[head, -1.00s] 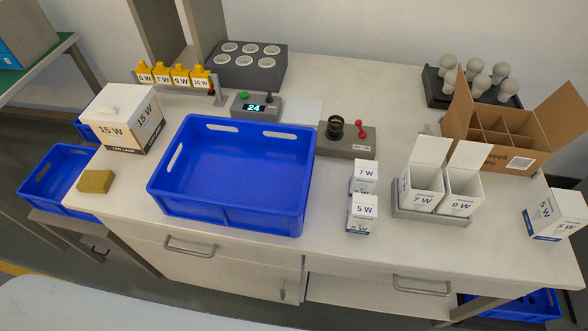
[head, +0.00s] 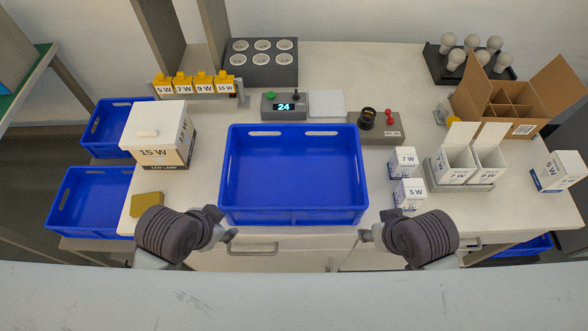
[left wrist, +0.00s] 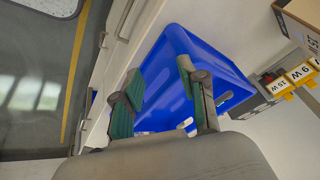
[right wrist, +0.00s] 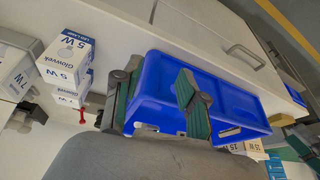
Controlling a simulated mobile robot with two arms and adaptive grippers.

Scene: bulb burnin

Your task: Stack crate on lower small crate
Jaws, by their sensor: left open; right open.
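A large empty blue crate (head: 293,177) sits on the white table in front of me. It also shows in the left wrist view (left wrist: 185,50) and the right wrist view (right wrist: 220,95). Two smaller blue crates stand at the left, lower than the tabletop: a near one (head: 70,222) and a far one (head: 95,143). My left gripper (head: 230,225) is open and empty at the big crate's front left corner. My right gripper (head: 370,230) is open and empty at its front right corner. Whether either fingertip touches the crate, I cannot tell.
A 15 W lamp box (head: 155,155) and a tan block (head: 146,203) stand between the big crate and the left crates. Small white boxes (head: 409,192) stand close to its right. A control box (head: 284,106) and a lens device (head: 375,125) are behind it.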

